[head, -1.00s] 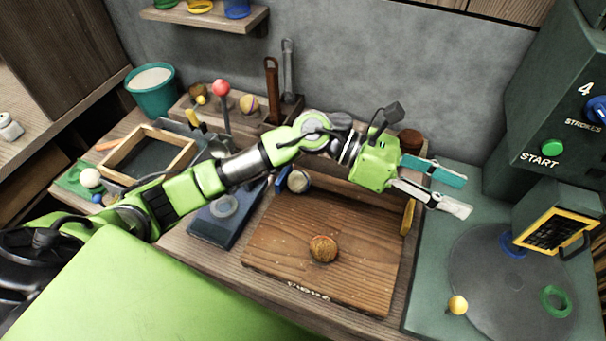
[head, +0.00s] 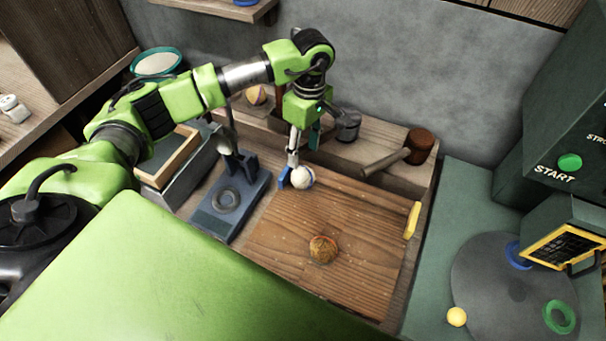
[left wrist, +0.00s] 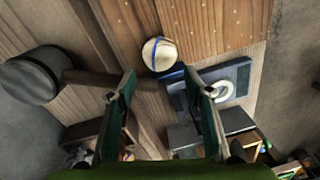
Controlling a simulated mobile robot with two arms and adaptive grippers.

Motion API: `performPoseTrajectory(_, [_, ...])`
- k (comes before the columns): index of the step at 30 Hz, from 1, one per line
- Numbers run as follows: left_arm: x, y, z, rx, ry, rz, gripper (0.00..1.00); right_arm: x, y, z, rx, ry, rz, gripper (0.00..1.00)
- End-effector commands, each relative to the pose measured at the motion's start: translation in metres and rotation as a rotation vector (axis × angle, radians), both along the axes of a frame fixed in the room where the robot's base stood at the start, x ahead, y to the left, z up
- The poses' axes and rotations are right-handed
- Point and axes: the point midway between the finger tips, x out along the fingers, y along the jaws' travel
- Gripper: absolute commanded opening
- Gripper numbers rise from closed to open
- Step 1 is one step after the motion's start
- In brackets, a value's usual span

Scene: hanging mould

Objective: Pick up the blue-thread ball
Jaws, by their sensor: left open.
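The blue-thread ball, pale with a dark blue band (head: 303,178), sits at the back left corner of the wooden board (head: 350,215), beside a blue block. It also shows in the left wrist view (left wrist: 159,54), just beyond the fingertips and roughly midway between them. My left gripper (head: 303,152) points down above and behind the ball, open and empty; its fingers also show apart in the left wrist view (left wrist: 160,82). Whether a finger touches the ball I cannot tell. My right gripper is not in view.
A mallet (head: 418,147) lies at the back right on a wooden ledge. A blue plate with a ring (head: 229,208) is left of the board. A yellow block (head: 412,220) stands at the board's right edge.

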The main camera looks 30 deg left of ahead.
Motion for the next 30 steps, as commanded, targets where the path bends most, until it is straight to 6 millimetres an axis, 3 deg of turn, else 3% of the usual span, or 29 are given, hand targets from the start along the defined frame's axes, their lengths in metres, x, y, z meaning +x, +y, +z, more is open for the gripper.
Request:
performPoseTrajectory(3, [-0.003, 0.000, -0.020, -0.002, 0.002, 0.000, 0.47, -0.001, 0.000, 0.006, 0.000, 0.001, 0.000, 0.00])
performPoseTrajectory(11, [-0.004, -0.001, -0.042, -0.003, 0.001, -0.001, 0.47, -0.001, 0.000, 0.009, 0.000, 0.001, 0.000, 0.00])
performPoseTrajectory(21, [-0.008, 0.000, -0.087, -0.003, 0.001, -0.001, 0.47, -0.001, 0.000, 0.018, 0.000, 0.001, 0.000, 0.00])
performPoseTrajectory(29, [-0.008, 0.000, -0.092, -0.002, -0.002, -0.001, 0.47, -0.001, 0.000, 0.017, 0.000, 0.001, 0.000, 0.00])
performPoseTrajectory(30, [-0.008, 0.000, -0.092, -0.002, -0.002, -0.001, 0.42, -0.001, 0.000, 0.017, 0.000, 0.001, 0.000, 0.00])
